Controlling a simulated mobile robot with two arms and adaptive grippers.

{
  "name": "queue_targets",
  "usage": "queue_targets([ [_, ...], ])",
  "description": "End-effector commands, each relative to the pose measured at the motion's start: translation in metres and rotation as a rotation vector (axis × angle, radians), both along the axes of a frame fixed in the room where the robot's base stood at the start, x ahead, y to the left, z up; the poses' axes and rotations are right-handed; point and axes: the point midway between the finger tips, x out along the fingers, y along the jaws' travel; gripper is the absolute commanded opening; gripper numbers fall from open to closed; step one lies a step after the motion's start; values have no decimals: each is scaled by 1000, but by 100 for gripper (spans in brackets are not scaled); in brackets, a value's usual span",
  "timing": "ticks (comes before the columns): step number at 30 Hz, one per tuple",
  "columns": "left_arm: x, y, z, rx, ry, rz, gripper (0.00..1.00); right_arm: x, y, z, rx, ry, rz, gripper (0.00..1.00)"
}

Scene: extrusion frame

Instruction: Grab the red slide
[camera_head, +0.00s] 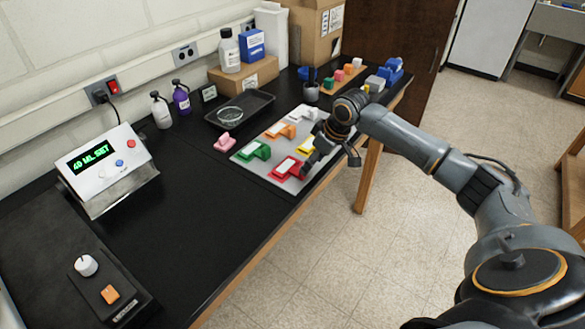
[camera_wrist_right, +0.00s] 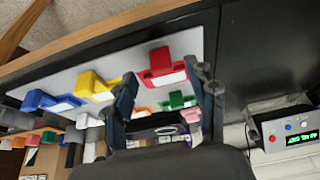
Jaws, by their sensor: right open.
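The red slide (camera_head: 285,168), a red piece with a white label, lies on the light grey board near the front edge of the black bench. It also shows in the right wrist view (camera_wrist_right: 158,60), in line with the gap between my fingers. I cannot tell the exact height of the fingertips above the slide. My left gripper is not in view.
The board (camera_head: 247,167) also holds a green slide (camera_head: 254,150), an orange one (camera_head: 279,130) and a yellow one (camera_head: 306,146) close by. A pink piece (camera_head: 227,142) lies left of the board. A black tray (camera_head: 240,108) stands behind.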

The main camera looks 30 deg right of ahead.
Motion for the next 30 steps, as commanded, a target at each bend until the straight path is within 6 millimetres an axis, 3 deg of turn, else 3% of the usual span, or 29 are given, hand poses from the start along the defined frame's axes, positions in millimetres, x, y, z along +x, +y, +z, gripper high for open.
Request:
queue_targets([
  [5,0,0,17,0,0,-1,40,12,5,-21,3,3,-1,57],
  [9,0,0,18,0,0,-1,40,18,7,-38,1,1,-1,57],
  [17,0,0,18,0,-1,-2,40,19,7,-43,-2,0,1,57],
  [26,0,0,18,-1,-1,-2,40,19,7,-42,-1,1,0,0],
  [30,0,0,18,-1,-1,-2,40,19,7,-42,-1,0,0,0],
])
